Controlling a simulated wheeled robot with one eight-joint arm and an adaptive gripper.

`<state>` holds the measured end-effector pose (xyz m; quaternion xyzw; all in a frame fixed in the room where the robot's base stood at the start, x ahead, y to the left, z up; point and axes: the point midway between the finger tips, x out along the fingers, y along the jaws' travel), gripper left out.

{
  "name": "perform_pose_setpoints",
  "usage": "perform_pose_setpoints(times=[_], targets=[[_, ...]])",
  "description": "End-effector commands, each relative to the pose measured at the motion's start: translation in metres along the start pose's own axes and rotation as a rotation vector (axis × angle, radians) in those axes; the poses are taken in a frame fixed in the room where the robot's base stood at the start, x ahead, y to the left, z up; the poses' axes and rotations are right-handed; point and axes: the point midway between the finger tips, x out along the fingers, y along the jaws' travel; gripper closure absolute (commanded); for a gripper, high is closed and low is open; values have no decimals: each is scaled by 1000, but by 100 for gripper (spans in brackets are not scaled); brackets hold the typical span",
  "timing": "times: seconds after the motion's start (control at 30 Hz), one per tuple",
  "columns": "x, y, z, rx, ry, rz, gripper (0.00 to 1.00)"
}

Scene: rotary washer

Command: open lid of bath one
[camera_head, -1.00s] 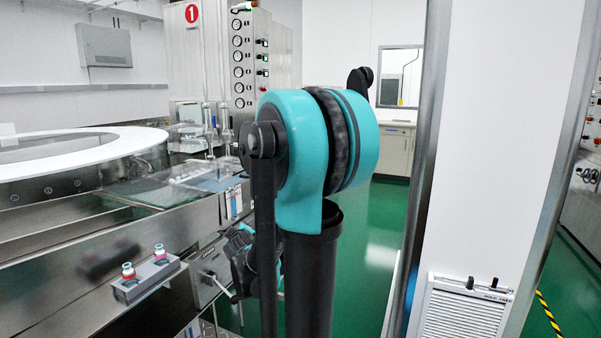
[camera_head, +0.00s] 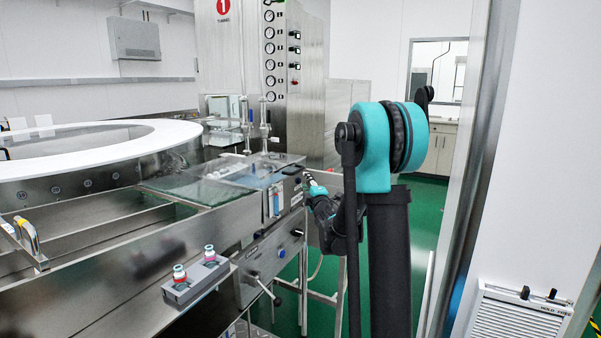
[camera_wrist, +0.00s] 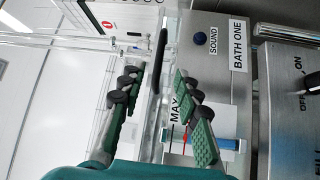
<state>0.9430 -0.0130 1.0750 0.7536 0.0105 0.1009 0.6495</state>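Bath one's panel (camera_wrist: 215,45) carries the labels BATH ONE and SOUND in the wrist view. A thin black bar (camera_wrist: 160,55), which looks like the lid's handle edge-on, runs between the fingers of my gripper (camera_wrist: 157,78). The fingers are spread, with gaps on both sides of the bar. In the head view my gripper (camera_head: 309,180) is small, at the right end of the steel bench, close to the clear glass lid area (camera_head: 225,183). The lid looks flat and down. I cannot tell exactly where its edges run.
A gauge tower marked 1 (camera_head: 270,50) stands behind. A white door-like panel (camera_head: 540,150) is close on the right. Green floor (camera_head: 425,235) is free beyond my arm.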

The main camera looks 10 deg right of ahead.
Motion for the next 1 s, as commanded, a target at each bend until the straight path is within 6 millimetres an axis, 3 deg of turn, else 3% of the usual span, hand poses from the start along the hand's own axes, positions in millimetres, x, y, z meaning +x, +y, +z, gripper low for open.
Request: perform_pose_setpoints(times=[0.3,0.5,0.7,1.0], targets=[[64,0,0,1,-1,0,67],[93,0,0,2,0,0,67],[107,0,0,2,-1,0,67],[108,0,0,2,-1,0,67]])
